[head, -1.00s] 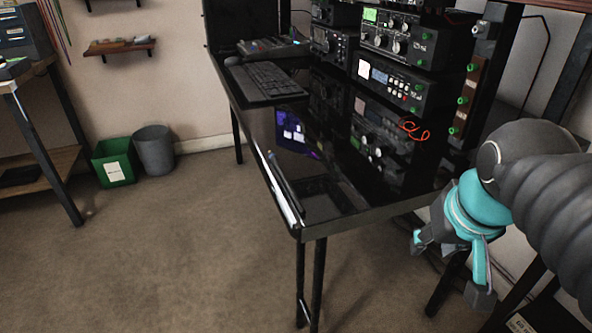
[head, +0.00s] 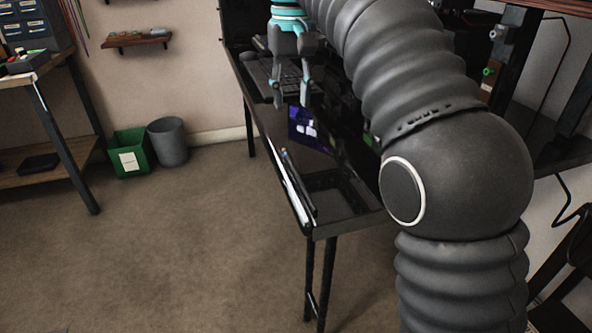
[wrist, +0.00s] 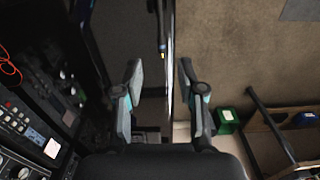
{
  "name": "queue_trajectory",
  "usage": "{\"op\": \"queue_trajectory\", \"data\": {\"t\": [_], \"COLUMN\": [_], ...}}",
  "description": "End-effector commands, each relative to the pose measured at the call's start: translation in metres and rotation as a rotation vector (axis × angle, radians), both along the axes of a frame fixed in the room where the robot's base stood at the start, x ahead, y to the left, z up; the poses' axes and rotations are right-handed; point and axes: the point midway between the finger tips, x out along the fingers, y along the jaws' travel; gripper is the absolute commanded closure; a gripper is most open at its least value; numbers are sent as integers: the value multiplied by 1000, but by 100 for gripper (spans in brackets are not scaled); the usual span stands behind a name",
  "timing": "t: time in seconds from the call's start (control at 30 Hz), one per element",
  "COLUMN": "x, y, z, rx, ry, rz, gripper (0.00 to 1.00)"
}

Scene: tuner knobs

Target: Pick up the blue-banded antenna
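A thin dark rod with a small blue band (wrist: 162,47), which looks like the blue-banded antenna, lies along the desk edge in the wrist view. In the head view, dark slender rods (head: 299,182) lie along the left edge of the black desk (head: 345,228); whether there is one or two is hard to tell. My gripper (head: 291,99) hangs over the desk, beyond the rods, with its fingers pointing down. In the wrist view my gripper (wrist: 159,66) is open and empty, and the rod shows in the gap beyond the fingertips, apart from them.
A keyboard (head: 262,78) lies behind my gripper. Radio equipment (wrist: 40,140) with a red cable stands on the desk at the left in the wrist view. My arm hides much of the desk's right side in the head view. A green bin (head: 130,155) and grey bin (head: 168,143) stand on the floor.

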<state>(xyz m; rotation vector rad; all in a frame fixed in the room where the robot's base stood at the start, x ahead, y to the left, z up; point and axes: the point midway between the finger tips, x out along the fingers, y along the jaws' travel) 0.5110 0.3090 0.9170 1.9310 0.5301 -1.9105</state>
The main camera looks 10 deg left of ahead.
Motion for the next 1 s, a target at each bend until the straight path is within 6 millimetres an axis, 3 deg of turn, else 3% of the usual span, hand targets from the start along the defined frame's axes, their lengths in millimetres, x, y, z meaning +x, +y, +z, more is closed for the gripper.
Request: {"op": "queue_trajectory", "data": {"t": [0.23, 0.63, 1.0], "x": [0, 0, 0], "y": [11, 10, 7], "z": [-11, -71, -100], "rx": [-9, -8, -8], "ry": [12, 11, 11], "rz": [15, 15, 14], "gripper": [61, 61, 61]}}
